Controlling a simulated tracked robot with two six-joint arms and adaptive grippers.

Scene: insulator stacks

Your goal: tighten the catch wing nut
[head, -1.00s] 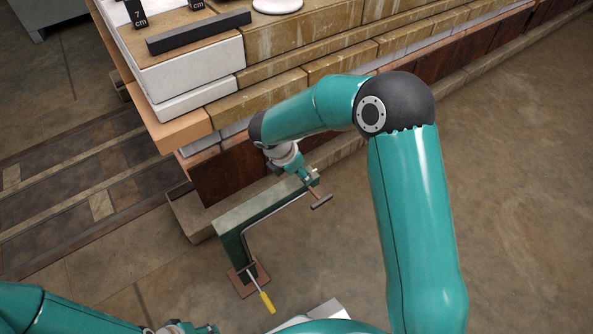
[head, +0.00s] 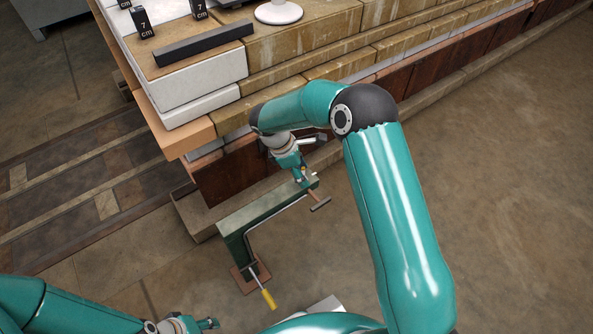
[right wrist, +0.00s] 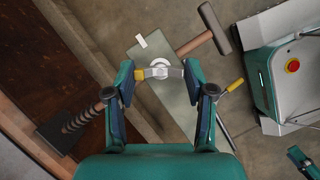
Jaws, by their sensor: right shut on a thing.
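The catch wing nut (right wrist: 160,69) is a pale metal piece with a round centre and a brass-coloured end at its left. It sits over the green bench beam (right wrist: 172,95). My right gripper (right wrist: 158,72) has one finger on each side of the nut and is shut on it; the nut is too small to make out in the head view. There my right gripper (head: 304,183) is at the far end of the green beam (head: 262,208), beside a T-shaped handle (head: 320,204). My left gripper (head: 208,324) is at the bottom edge, its jaws unclear.
The T-shaped handle (right wrist: 215,30) lies close beyond my right fingers. A yellow-handled rod (head: 268,298) stands at the beam's near end. A stepped stack of blocks (head: 300,60) rises behind, with a dark bar (head: 204,43) on top. The floor at right is clear.

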